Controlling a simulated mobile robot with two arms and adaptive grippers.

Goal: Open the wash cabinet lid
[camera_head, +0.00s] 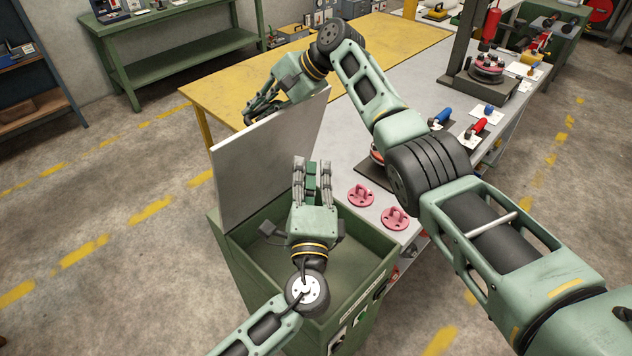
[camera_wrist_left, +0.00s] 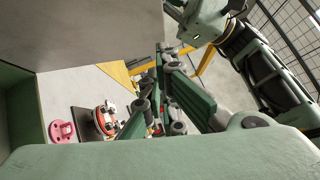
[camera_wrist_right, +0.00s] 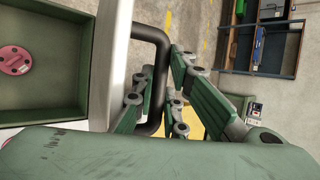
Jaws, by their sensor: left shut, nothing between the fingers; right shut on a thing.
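The green wash cabinet (camera_head: 375,262) stands open in the head view, its basin showing. Its grey lid (camera_head: 262,160) stands raised, close to upright, at the cabinet's far left side. My right gripper (camera_head: 253,112) is at the lid's upper edge, on the outer side. In the right wrist view its fingers (camera_wrist_right: 158,100) are shut on the black bar handle (camera_wrist_right: 153,38), beside the lid's pale edge (camera_wrist_right: 112,60). My left gripper (camera_head: 313,165) is shut and empty, above the basin on the lid's inner side. The lid (camera_wrist_left: 80,30) also shows in the left wrist view.
A grey bench (camera_head: 340,150) adjoins the cabinet, with pink flanged parts (camera_head: 361,195) near its edge. A yellow table (camera_head: 395,38) stands behind the lid. My right arm crosses above the bench. Floor left of the cabinet is clear.

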